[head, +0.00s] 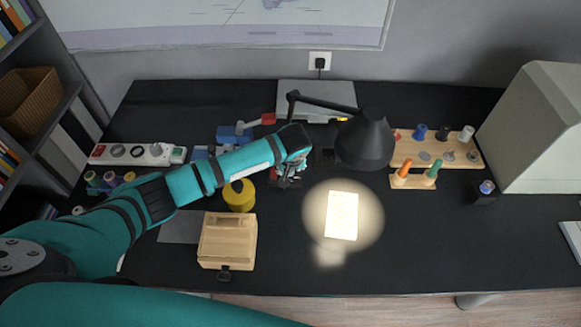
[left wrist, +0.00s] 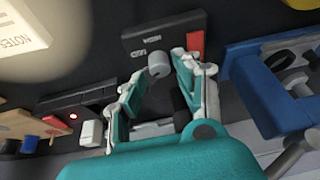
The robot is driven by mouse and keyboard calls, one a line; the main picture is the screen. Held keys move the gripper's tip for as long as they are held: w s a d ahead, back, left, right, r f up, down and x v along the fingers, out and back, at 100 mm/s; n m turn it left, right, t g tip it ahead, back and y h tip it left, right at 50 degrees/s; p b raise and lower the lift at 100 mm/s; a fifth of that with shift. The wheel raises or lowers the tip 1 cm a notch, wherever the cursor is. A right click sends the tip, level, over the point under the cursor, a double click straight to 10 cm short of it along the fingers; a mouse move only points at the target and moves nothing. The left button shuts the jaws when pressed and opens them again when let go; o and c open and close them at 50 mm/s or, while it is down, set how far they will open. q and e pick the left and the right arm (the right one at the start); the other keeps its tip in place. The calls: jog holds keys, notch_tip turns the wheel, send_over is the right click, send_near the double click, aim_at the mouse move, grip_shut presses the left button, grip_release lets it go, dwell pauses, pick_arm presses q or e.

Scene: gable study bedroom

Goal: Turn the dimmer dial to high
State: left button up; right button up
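The dimmer dial is a small grey knob (left wrist: 158,67) on a dark plate (left wrist: 140,38) in the left wrist view. The labels HIGH and MID show upside down on the plate, beside a red strip (left wrist: 195,42). My left gripper (left wrist: 158,73) is open, with its fingertips on either side of the knob; I cannot tell whether they touch it. The dial's pointer setting is not readable. In the head view my left gripper (head: 292,168) is over the plate and hides most of it. My right gripper is not in view.
A black desk lamp (head: 365,143) stands right of the gripper and lights a notes card (head: 342,216). A yellow cylinder (head: 239,195) and wooden box (head: 229,236) are left of the gripper. Blue tools (head: 230,135) lie behind the arm.

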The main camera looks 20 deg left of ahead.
pick_arm(q)
jog(key=shift+x, duration=1.2)
grip_shut()
